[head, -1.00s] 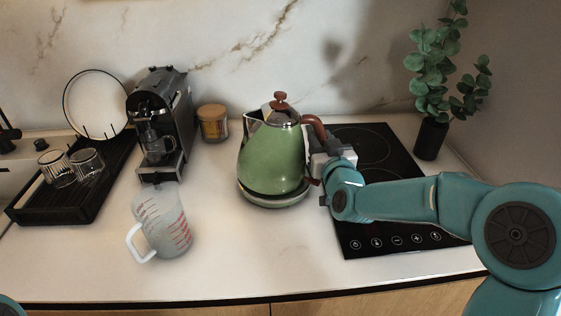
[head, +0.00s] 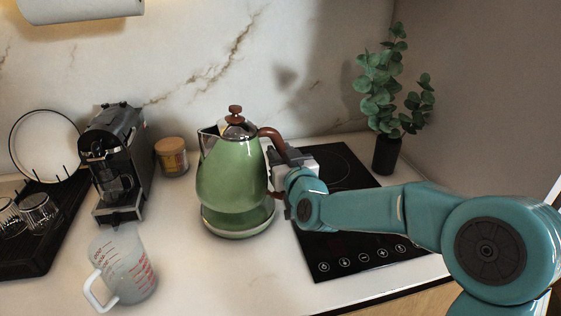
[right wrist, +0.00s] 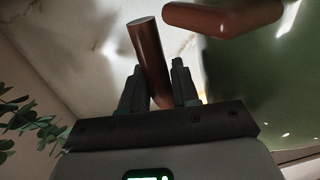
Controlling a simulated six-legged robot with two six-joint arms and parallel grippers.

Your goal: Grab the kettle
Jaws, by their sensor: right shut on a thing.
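The green kettle (head: 234,180) stands upright near the middle of the head view, with a brown lid knob and a brown handle (head: 272,136) on its right side. My right gripper (head: 281,178) is at the handle, to the right of the kettle's body. In the right wrist view the brown handle (right wrist: 150,55) lies between the two fingers of the right gripper (right wrist: 158,72), which is shut on it. The kettle's green body (right wrist: 250,75) fills the right of that view. I cannot tell whether its bottom is lifted. My left gripper is not in view.
A measuring jug (head: 122,268) stands at the front left. A coffee machine (head: 115,160), a jar (head: 172,157) and a black rack (head: 62,215) with glasses stand to the left. The black hob (head: 340,258) lies under my right arm. A potted plant (head: 387,154) stands behind it.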

